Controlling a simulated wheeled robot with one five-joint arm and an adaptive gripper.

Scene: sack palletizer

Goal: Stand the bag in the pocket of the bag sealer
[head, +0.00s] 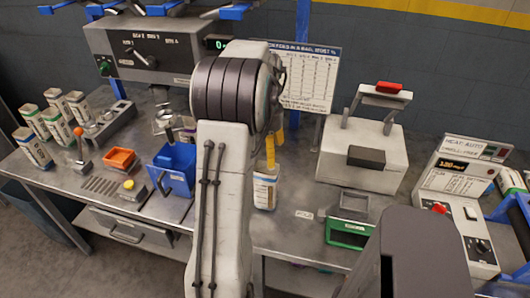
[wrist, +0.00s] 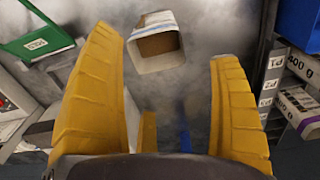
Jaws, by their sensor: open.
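The bag (head: 265,190) is white with a coloured label and stands upright on the metal bench, below my gripper. In the wrist view the bag (wrist: 158,62) shows its open top and brownish inside, between and beyond my fingertips. My gripper (head: 272,148) has yellow fingers and is open and empty. In the wrist view my gripper (wrist: 166,50) has its fingers wide apart, clear of the bag. A white machine (head: 362,150) with a red-topped handle stands right of the bag. A heat unit (head: 455,190) with a lit display is further right. I cannot tell which holds the sealer's pocket.
A green-fronted holder (head: 347,233) sits right of the bag. A blue scoop-like bin (head: 173,170), an orange tray (head: 120,158) and several white cartons (head: 32,148) are to the left. A grey machine (head: 145,50) stands behind. Bench around the bag is mostly clear.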

